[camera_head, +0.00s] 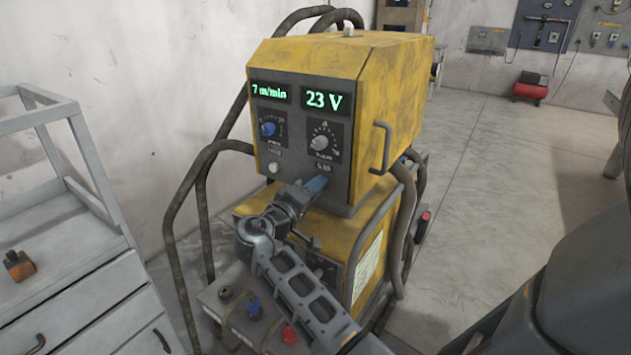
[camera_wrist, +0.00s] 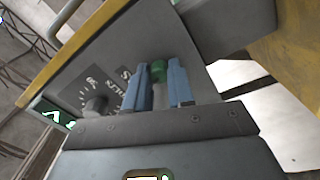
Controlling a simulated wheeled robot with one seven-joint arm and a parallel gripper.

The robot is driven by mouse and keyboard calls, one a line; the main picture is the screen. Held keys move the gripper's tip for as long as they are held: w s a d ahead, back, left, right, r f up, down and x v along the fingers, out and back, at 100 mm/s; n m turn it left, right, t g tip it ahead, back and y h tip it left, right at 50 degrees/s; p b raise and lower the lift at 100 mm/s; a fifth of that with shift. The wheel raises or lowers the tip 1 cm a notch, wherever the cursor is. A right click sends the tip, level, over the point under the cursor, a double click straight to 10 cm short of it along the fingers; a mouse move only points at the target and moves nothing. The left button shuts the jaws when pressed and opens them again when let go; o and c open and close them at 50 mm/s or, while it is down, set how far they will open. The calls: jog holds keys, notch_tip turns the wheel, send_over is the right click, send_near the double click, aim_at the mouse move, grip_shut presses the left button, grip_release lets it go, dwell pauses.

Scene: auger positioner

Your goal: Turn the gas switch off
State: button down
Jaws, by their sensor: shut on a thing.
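The yellow machine (camera_head: 395,85) has a dark front panel with two green readouts, "7 m/min" and "23 V". My gripper (camera_head: 317,184) reaches the lower right of this panel and hides what lies behind its fingertips. In the wrist view, my gripper's two blue fingers (camera_wrist: 161,88) stand on either side of a small switch with a green tip (camera_wrist: 158,70), which I take as the gas switch. The fingers are shut on it. Its label and its on or off position cannot be read.
A blue knob (camera_head: 268,129) and a grey dial knob (camera_head: 320,142) sit above my gripper on the panel. A bent handle (camera_head: 381,147) juts from the machine's right side. A grey cabinet (camera_head: 75,270) stands at the left. Open floor (camera_head: 490,190) lies to the right.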

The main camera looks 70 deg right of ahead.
jog(key=n+p, duration=0.3)
jog(key=n, duration=0.1)
jog(key=shift+w+n, duration=0.1)
jog(key=shift+n, duration=0.2)
dwell(0.3)
jog(key=shift+f, duration=0.1)
jog(key=c, duration=1)
grip_release()
jog(key=shift+a, duration=0.1)
jog(key=shift+b+v, duration=0.7)
jog(key=shift+v, duration=3.15)
